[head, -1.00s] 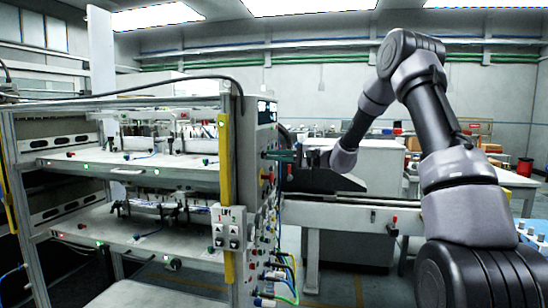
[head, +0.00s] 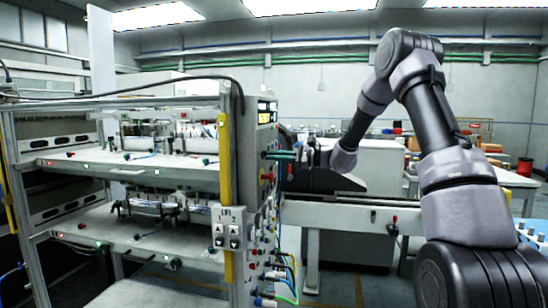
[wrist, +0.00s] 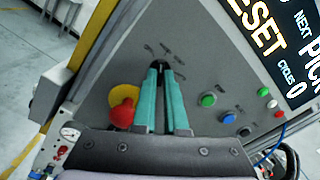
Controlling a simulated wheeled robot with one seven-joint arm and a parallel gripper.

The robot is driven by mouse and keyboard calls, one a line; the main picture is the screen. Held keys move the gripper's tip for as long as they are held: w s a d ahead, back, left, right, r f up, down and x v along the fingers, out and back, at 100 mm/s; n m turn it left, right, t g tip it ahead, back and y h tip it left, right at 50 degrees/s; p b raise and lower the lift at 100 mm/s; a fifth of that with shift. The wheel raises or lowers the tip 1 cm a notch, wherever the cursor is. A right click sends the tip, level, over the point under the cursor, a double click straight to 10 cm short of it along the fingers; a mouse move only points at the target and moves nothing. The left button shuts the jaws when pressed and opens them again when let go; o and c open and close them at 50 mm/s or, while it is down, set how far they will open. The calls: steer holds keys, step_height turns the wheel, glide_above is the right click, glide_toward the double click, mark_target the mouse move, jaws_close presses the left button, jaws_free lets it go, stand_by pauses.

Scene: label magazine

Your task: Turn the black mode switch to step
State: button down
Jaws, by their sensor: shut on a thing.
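The black mode switch (wrist: 158,64) is on the grey control panel (wrist: 205,60), mostly hidden between my fingertips in the wrist view. Small labels around it are too blurred to read. My gripper (wrist: 160,70) has teal fingers and is shut on the switch. Which label the switch points to cannot be told. In the head view my gripper (head: 268,155) reaches the panel on the side of the rack from the right, and its fingers hide the switch.
Beside my fingers are a red mushroom button on a yellow base (wrist: 124,108), a green button (wrist: 208,99) and a blue button (wrist: 223,87). A screen (wrist: 275,35) reads "RESET" and "CYCLES 0". Cables (head: 290,275) hang below the panel.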

steer(key=m, duration=0.5)
steer(key=shift+m, duration=0.3)
steer(key=m, duration=0.5)
steer(key=shift+m, duration=0.4)
steer(key=c, duration=1)
jaws_free()
steer(key=shift+o, duration=0.2)
steer(key=v, duration=1)
steer(key=shift+s+d, duration=0.15)
steer(key=shift+d, duration=0.25)
